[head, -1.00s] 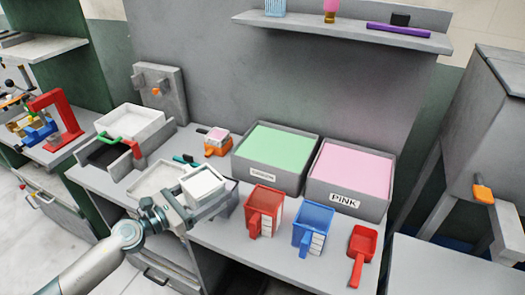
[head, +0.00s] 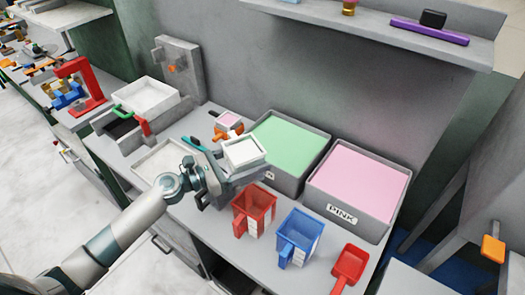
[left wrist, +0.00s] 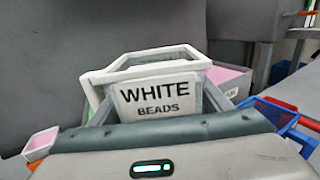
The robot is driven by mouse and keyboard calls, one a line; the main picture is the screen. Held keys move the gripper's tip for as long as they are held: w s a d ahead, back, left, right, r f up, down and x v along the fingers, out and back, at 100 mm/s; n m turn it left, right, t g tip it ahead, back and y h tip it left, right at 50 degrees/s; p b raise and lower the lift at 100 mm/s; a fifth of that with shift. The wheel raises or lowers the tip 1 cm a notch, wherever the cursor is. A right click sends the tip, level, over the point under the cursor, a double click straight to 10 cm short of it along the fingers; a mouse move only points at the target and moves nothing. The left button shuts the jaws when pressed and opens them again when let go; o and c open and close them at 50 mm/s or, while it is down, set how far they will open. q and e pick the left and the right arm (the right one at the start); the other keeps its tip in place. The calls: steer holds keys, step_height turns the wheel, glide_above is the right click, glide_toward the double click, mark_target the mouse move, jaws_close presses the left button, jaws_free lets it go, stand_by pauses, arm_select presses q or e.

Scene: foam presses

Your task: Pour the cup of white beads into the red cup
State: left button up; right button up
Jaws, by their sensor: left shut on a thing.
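The cup of white beads (head: 243,153) is a square, white-rimmed container. My left gripper (head: 238,172) is shut on it and holds it above the bench, in front of the green bin. In the left wrist view the cup (left wrist: 155,98) shows its "WHITE BEADS" label and looks roughly upright; its bead level is hard to make out. The red cup (head: 266,204) stands on the bench, below and slightly right of the held cup in the head view, apart from it. Its handle faces the front edge. My right gripper is not in view.
A blue cup (head: 305,229) and a red scoop (head: 350,263) stand right of the red cup. Behind are the green bin (head: 285,145) and the pink bin (head: 362,185). A shallow tray (head: 160,160) lies to the left. A shelf (head: 400,40) overhangs the back.

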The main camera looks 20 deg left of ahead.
mark_target(241, 157)
arm_select(q)
steer(key=shift+s+a+r, duration=0.1)
steer(key=shift+s+a, duration=0.1)
steer(key=shift+a, duration=0.1)
steer(key=shift+w+d, duration=0.15)
steer(key=shift+d, duration=0.05)
steer(key=shift+a, duration=0.15)
steer(key=shift+w+a+f+m+b, duration=0.2)
steer(key=shift+f+m+b, duration=0.1)
steer(key=shift+m+b, duration=0.6)
steer(key=shift+w+a+f+m+b, duration=0.15)
steer(key=shift+f+m+b, duration=0.1)
steer(key=shift+m+b, duration=0.65)
steer(key=shift+w+a+r+m+b, duration=0.15)
steer(key=shift+m+b, duration=0.45)
steer(key=shift+m, duration=0.35)
steer(key=shift+w+a+m+b, duration=0.15)
steer(key=shift+m+b, duration=0.4)
steer(key=shift+m, duration=0.4)
steer(key=shift+f+m+b, duration=0.15)
steer(key=shift+m+b, duration=0.45)
steer(key=shift+m, duration=0.35)
steer(key=shift+f+m+b, duration=0.1)
steer(key=shift+m+b, duration=0.45)
steer(key=shift+m, duration=0.4)
steer(key=shift+s+d+f+m+b, duration=0.1)
steer(key=shift+f+m+b, duration=0.2)
steer(key=shift+m+b, duration=0.5)
